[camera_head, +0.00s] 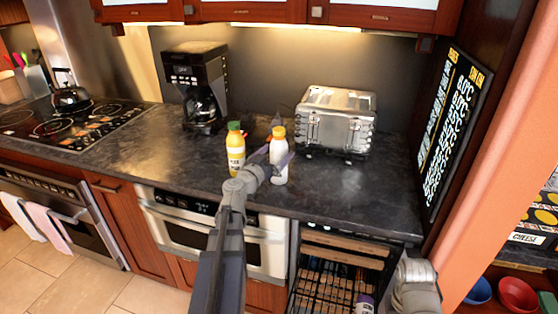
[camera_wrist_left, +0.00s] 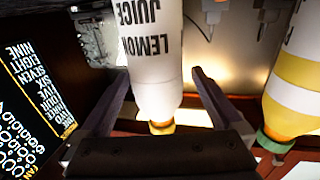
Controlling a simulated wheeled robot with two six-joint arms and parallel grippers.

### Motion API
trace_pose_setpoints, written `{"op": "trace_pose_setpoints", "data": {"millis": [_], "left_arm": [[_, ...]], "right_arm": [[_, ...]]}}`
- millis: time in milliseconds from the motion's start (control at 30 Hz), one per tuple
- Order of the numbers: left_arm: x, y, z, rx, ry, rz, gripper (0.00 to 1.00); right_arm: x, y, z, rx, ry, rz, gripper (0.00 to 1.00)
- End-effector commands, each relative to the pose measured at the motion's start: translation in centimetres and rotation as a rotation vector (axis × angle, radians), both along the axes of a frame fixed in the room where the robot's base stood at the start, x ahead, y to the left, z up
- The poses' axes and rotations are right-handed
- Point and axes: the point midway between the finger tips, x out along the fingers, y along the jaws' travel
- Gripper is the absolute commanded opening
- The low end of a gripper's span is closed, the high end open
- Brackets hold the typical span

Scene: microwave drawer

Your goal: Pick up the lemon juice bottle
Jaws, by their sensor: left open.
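The lemon juice bottle (camera_head: 280,168) is white with a yellow cap and stands upright on the dark counter. In the left wrist view, which is upside down, its label reads LEMON JUICE (camera_wrist_left: 152,45). My left gripper (camera_head: 273,157) is open at the bottle, with one finger on either side of it. The left wrist view shows the bottle between the two fingers (camera_wrist_left: 160,78), with small gaps visible beside it. My right gripper is not in view; only a part of my right arm shows at the lower right of the head view.
A yellow bottle with a green cap (camera_head: 235,156) stands just left of the lemon juice bottle; it also shows in the left wrist view (camera_wrist_left: 295,90). A silver toaster (camera_head: 338,118) is behind right, a coffee maker (camera_head: 194,75) behind left. The right counter (camera_head: 360,190) is clear.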

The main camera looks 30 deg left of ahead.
Motion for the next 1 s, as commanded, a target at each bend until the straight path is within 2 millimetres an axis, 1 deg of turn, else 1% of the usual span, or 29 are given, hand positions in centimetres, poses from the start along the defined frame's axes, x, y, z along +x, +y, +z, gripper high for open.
{"op": "trace_pose_setpoints", "data": {"millis": [33,200,267,333,533,1000], "left_arm": [[0.8,-0.1,-0.2,0.000,0.000,-0.003,1.00],[3.5,-0.2,-0.3,0.000,0.000,-0.002,1.00],[4.1,-0.2,-0.3,0.000,0.000,-0.002,1.00],[4.5,-0.2,-0.3,0.000,0.000,-0.001,1.00],[4.4,-0.3,-0.3,0.000,0.000,0.000,1.00],[4.3,-0.3,-0.3,0.000,0.000,0.000,0.47]], "right_arm": [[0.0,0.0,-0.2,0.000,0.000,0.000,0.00],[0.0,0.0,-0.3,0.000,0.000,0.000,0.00],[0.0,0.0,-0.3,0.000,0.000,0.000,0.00],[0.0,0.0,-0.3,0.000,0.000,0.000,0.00],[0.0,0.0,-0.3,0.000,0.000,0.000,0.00],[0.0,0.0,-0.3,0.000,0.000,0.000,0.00]]}}
